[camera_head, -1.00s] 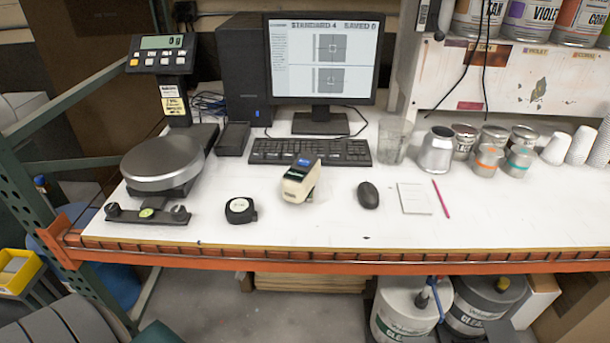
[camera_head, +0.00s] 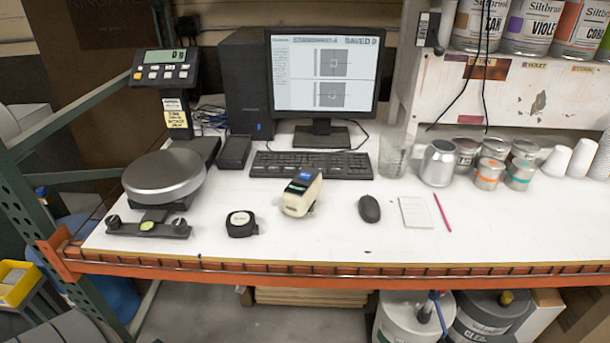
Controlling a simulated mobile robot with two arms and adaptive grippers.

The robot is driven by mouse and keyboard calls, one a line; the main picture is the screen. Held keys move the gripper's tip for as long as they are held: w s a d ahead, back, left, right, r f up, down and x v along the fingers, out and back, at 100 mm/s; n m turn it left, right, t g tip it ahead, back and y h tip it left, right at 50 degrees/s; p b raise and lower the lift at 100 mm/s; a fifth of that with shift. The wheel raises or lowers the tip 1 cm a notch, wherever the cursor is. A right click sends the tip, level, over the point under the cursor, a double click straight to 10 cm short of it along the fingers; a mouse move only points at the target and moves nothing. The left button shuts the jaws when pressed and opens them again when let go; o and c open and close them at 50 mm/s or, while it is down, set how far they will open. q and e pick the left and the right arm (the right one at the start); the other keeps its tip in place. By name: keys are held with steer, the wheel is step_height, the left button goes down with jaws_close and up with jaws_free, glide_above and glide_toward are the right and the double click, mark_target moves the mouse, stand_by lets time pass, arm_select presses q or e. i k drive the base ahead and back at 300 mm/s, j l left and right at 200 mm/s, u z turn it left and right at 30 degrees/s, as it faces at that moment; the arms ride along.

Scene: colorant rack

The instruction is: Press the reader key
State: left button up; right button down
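The reader (camera_head: 301,192) is a small cream and dark handheld device with a blue-lit screen on its top. It stands on the white bench (camera_head: 320,240), in front of the keyboard, between the black tape measure and the mouse. Its key is too small to make out. The monitor (camera_head: 322,75) behind it shows a page headed with a standard and a saved count, with two grey squares. Neither of my grippers is in view.
A scale (camera_head: 163,175) stands at the left, with a black tape measure (camera_head: 241,223) right of it. The keyboard (camera_head: 311,164), mouse (camera_head: 369,208), notepad (camera_head: 415,212) and pink pencil (camera_head: 442,213) lie nearby. Glass, metal cans and paper cups line the back right. The bench's front strip is mostly clear.

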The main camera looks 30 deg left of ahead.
mark_target(306, 177)
steer(key=i+u, duration=0.2)
steer(key=u, duration=0.25)
steer(key=i+l+u, duration=0.1)
steer(key=i+u, duration=0.15)
steer(key=u, duration=0.25)
steer(key=i+l+u, duration=0.15)
steer(key=u, duration=0.3)
